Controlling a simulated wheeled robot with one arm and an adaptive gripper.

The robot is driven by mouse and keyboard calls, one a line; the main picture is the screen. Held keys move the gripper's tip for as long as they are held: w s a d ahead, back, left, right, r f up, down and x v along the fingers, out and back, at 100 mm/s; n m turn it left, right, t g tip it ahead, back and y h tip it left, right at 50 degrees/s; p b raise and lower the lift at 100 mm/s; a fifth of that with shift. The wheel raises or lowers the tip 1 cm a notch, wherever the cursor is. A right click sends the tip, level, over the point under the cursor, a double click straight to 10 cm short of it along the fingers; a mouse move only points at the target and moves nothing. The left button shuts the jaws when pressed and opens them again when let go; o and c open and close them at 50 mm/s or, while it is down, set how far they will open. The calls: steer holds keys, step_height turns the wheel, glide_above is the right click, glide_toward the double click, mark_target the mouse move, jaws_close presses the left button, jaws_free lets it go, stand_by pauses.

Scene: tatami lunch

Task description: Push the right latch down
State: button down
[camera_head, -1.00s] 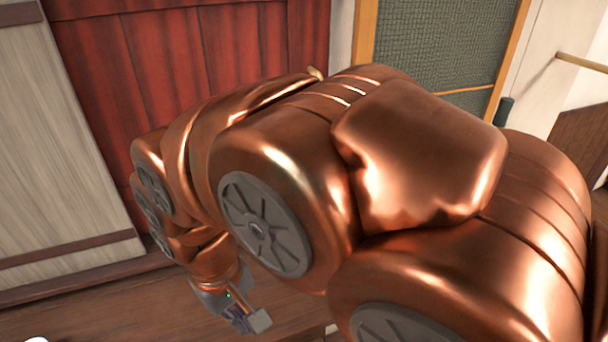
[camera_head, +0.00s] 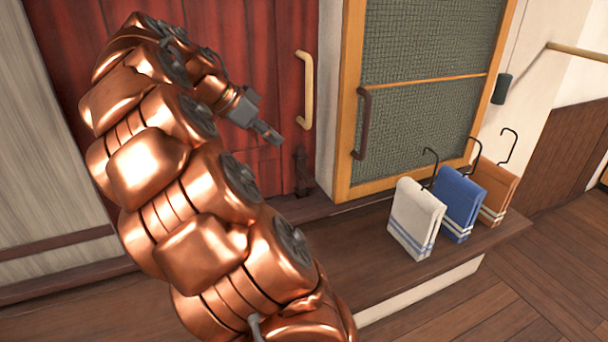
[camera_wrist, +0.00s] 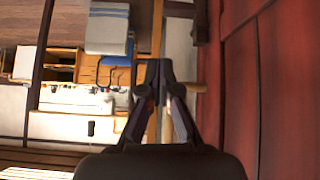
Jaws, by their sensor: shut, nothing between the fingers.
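A dark latch-like fitting (camera_head: 302,172) sits at the lower right edge of the red door (camera_head: 262,60), below the door's pale wooden handle (camera_head: 304,90). It is the only such fitting I can see; my arm hides much of the door's left part. My gripper (camera_head: 272,138) is shut and empty, in front of the red door, up and left of the fitting and apart from it in the picture. In the wrist view my closed fingers (camera_wrist: 160,80) point up the picture, with the red door (camera_wrist: 270,90) along the right side.
A green-grey panel door (camera_head: 420,90) with an orange frame and dark handle (camera_head: 362,122) stands to the right. White (camera_head: 412,220), blue (camera_head: 458,205) and orange (camera_head: 496,190) towels with black hooks stand on the wooden ledge (camera_head: 350,245). Open floor (camera_head: 540,270) lies at right.

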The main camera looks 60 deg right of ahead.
steer(key=shift+w+d+f+m, duration=0.1)
steer(key=shift+w+d+m, duration=0.15)
steer(key=shift+d+m, duration=0.25)
steer(key=shift+w+d+m, duration=0.2)
steer(key=shift+d+m, duration=0.1)
steer(key=shift+d, duration=0.35)
steer(key=shift+f, duration=0.1)
steer(key=p, duration=0.1)
glide_above(305, 181)
step_height(305, 181, down, 7)
steer(key=shift+w+d+f+h+p, duration=0.15)
steer(key=shift+f+p, duration=0.1)
steer(key=shift+f, duration=0.75)
steer(key=shift+w+a+f+h+p, duration=0.15)
steer(key=shift+f+p, duration=0.1)
steer(key=shift+f, duration=0.7)
steer(key=shift+s+d, duration=0.1)
steer(key=shift+f+b, duration=1.8)
steer(key=shift+f, duration=0.15)
